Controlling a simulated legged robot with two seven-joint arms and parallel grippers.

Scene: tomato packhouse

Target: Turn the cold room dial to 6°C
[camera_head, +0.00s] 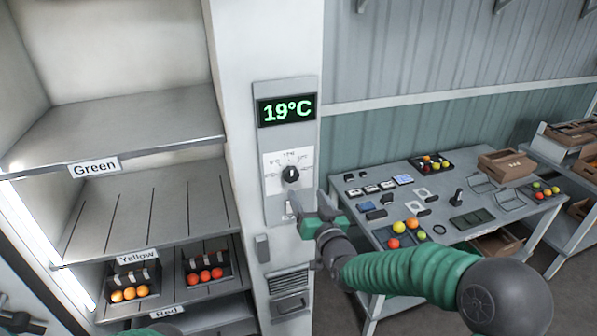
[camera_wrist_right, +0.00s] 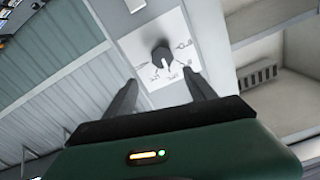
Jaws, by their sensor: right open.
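The cold room dial (camera_head: 291,174) is a black knob on a white scale plate (camera_head: 275,160), set in a grey panel on the white column. The display (camera_head: 287,110) above it reads 19°C in green. My right gripper (camera_head: 293,206) is open just below the dial, its fingers pointing at the panel and partly covering the panel's lower part. The right wrist view shows the dial (camera_wrist_right: 162,56) beyond and between the two open fingertips (camera_wrist_right: 163,90), apart from them. The small scale figures are hard to read.
Shelves labelled Green (camera_head: 95,167), Yellow and Red stand left of the column, with tomato crates (camera_head: 205,274) low down. A grey table (camera_head: 385,185) with tomatoes, trays and small devices stands to the right. A vent (camera_head: 288,282) is below the panel.

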